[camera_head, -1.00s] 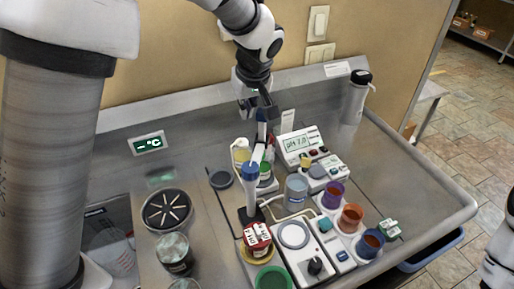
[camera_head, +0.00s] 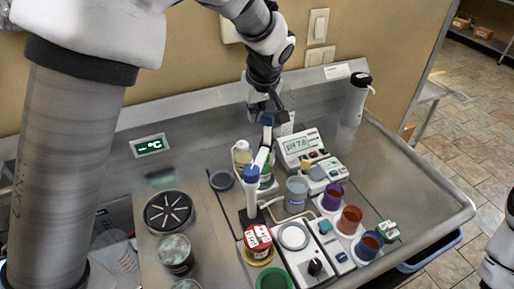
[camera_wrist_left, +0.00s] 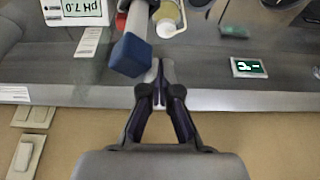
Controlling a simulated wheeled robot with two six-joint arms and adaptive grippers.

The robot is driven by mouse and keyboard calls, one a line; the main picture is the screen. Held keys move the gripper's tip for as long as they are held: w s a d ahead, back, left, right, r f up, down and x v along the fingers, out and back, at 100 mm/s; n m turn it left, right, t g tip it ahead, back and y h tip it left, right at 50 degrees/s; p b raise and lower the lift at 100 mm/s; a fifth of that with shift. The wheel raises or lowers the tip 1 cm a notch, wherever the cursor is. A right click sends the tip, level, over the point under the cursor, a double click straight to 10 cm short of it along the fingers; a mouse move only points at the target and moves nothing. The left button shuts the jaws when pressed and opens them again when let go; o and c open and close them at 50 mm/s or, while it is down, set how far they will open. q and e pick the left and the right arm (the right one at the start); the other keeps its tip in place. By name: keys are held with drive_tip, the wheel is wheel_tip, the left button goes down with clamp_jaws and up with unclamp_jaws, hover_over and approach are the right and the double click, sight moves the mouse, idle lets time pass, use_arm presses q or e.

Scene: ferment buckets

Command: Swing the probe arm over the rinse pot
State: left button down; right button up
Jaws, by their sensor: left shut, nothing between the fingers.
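The probe arm (camera_head: 261,157) is a pale bar on an upright grey post with a blue top (camera_head: 250,172). Its blue end block (camera_head: 267,119) points toward the wall; it also shows in the left wrist view (camera_wrist_left: 130,55). My left gripper (camera_head: 275,112) is shut and empty beside that block. In the left wrist view its fingertips (camera_wrist_left: 158,68) are right against or very near the block; contact is unclear. A grey-blue pot (camera_head: 297,190), probably the rinse pot, stands right of the post. My right gripper is out of view.
A pH meter (camera_head: 299,146) reading 7.0 stands right of the gripper. Purple (camera_head: 332,196), orange (camera_head: 350,218) and blue (camera_head: 369,243) cups stand at the right. A red-and-white jar (camera_head: 257,240) stands in front of the post.

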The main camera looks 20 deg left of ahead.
use_arm(q)
drive_tip(key=shift+w+d, duration=0.3)
drive_tip(key=shift+d, duration=0.4)
drive_tip(key=shift+d+r+p, duration=0.1)
drive_tip(key=shift+d+p, duration=0.15)
drive_tip(key=shift+p, duration=0.2)
drive_tip(key=shift+w+d+p, duration=0.15)
drive_tip(key=shift+d+p, duration=0.15)
drive_tip(key=shift+d, duration=0.4)
drive_tip(key=shift+w+d+p, duration=0.15)
drive_tip(key=shift+d+p, duration=0.15)
drive_tip(key=shift+d, duration=0.35)
